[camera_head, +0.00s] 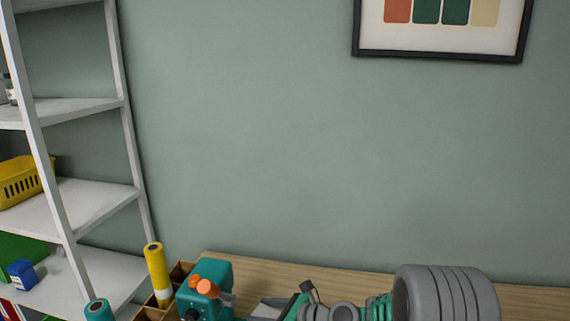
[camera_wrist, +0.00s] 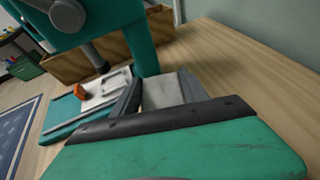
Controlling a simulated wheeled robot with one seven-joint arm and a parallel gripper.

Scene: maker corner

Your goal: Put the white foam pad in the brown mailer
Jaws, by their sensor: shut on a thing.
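My gripper (camera_wrist: 163,82) is shut on a pale grey-white slab, which looks like the white foam pad (camera_wrist: 172,92). The pad sits between the dark fingers in the wrist view, beyond the green gripper body with its black edge. In the head view my gripper (camera_head: 292,305) is low in the picture, with a bit of the pad (camera_head: 266,309) at its left. The pad's far end is hard to make out. I cannot make out the brown mailer in either view.
A teal machine with orange knobs (camera_head: 205,290) stands close left of my gripper. Behind it is a brown compartment box (camera_head: 180,271) with a yellow roll (camera_head: 157,273). A white shelf (camera_head: 85,208) is at left. The wooden tabletop (camera_wrist: 245,75) is bare at right.

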